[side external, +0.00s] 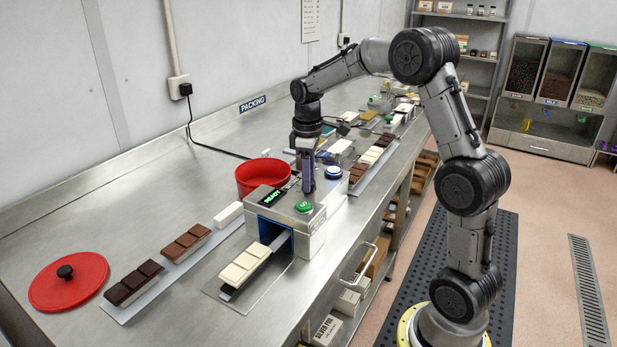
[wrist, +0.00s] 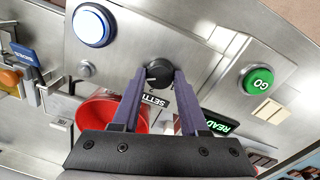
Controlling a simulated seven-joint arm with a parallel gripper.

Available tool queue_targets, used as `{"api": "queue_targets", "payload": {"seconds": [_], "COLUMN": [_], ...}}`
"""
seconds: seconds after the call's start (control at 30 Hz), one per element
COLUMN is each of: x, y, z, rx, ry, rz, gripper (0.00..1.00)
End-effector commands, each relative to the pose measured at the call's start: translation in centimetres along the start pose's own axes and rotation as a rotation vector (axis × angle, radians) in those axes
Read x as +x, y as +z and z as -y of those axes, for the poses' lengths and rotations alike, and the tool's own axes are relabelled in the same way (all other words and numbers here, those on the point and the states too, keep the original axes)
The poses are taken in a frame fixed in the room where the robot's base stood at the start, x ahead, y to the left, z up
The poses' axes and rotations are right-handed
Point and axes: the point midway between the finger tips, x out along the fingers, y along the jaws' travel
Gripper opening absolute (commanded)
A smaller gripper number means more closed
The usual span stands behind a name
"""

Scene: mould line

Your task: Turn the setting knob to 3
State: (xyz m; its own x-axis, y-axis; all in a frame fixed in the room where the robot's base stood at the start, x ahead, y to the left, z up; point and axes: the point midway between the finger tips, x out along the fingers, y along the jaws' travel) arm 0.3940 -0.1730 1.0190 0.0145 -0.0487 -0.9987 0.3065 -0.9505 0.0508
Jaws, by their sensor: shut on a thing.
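The setting knob (wrist: 158,72) is a small black round knob on the steel top of the machine (side external: 315,222). In the wrist view my gripper (wrist: 160,77) has its two purple fingers on either side of the knob, shut on it. Part of a "SETTING" label (wrist: 155,102) shows beside it between the fingers. I cannot read which number the knob points to. In the side view my gripper (side external: 307,188) reaches down onto the machine top, and the knob is hidden by the fingers.
The machine top also carries a green GO button (side external: 303,207), a blue-white button (side external: 333,172) and a lit READY display (side external: 272,198). A red bowl (side external: 262,176) stands close behind. A pale chocolate bar (side external: 246,263) lies in front of the machine's opening; dark bars and a red lid (side external: 68,283) lie left.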

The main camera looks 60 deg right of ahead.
Motion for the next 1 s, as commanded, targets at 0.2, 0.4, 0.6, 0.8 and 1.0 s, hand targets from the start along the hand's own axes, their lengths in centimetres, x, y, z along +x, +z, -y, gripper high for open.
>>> {"api": "queue_targets", "payload": {"seconds": [0.2,0.4,0.6,0.8,1.0], "x": [-0.1,-0.1,-1.0,-4.7,-9.1], "y": [0.0,0.0,-0.1,-0.1,-0.1], "z": [-0.1,0.0,-0.1,-0.1,-0.1], "rx": [0.001,0.0,0.0,0.0,0.0], "ry": [0.002,0.001,0.002,0.005,0.004], "rz": [-0.002,-0.001,-0.003,-0.006,-0.006], "gripper": [0.73,0.73,0.73,0.73,0.73]}}
